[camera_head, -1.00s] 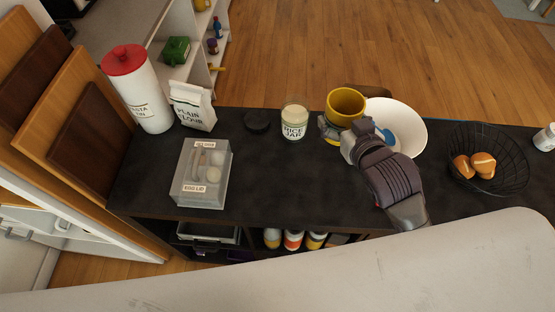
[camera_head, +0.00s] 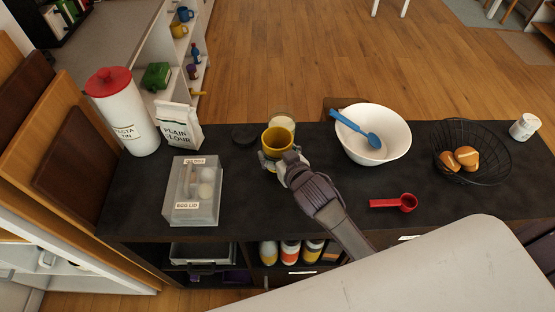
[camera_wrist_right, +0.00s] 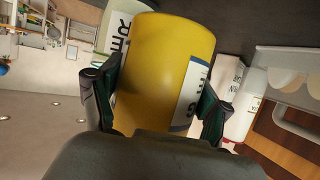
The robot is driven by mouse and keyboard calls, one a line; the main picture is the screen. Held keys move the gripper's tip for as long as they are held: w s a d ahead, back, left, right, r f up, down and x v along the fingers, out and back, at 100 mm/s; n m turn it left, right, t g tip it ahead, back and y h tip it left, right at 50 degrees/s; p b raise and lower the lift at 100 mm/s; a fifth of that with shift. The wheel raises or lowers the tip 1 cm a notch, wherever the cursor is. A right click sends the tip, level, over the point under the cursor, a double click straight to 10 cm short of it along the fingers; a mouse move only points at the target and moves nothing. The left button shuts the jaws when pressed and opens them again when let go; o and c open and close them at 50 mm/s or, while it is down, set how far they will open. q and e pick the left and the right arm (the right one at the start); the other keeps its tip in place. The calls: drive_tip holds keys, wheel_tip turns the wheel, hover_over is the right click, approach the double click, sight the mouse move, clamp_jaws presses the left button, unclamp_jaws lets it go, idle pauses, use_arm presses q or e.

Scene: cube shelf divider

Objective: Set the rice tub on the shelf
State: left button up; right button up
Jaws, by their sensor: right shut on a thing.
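A yellow tub (camera_head: 278,141) is held above the dark counter by my right gripper (camera_head: 284,158), in front of the glass rice jar (camera_head: 284,122). In the right wrist view, the two fingers of the right gripper (camera_wrist_right: 155,98) press on either side of the yellow tub (camera_wrist_right: 160,65). Its white label is turned to the side and mostly hidden. The rice jar shows behind it, partly hidden. A white shelf unit (camera_head: 172,50) with open compartments stands at the back left, holding mugs, a green box and small figures. My left gripper is out of view.
The dark counter (camera_head: 315,195) holds a clear egg box (camera_head: 192,210), flour bag (camera_head: 180,127), pasta tin (camera_head: 125,115), white bowl (camera_head: 385,150) with blue spoon, red scoop (camera_head: 404,203) and wire basket (camera_head: 495,165). A dark round lid (camera_head: 244,134) lies near the back edge.

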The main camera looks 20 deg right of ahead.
drive_tip(key=shift+f, duration=1.85)
drive_tip(key=shift+f, duration=0.2)
drive_tip(key=o, duration=1.5)
drive_tip(key=shift+r, duration=0.1)
drive_tip(key=shift+s+r, duration=0.15)
drive_tip(key=shift+s, duration=0.1)
drive_tip(key=v, duration=1.1)
drive_tip(key=shift+s+d+r, duration=0.15)
drive_tip(key=shift+s+r, duration=0.05)
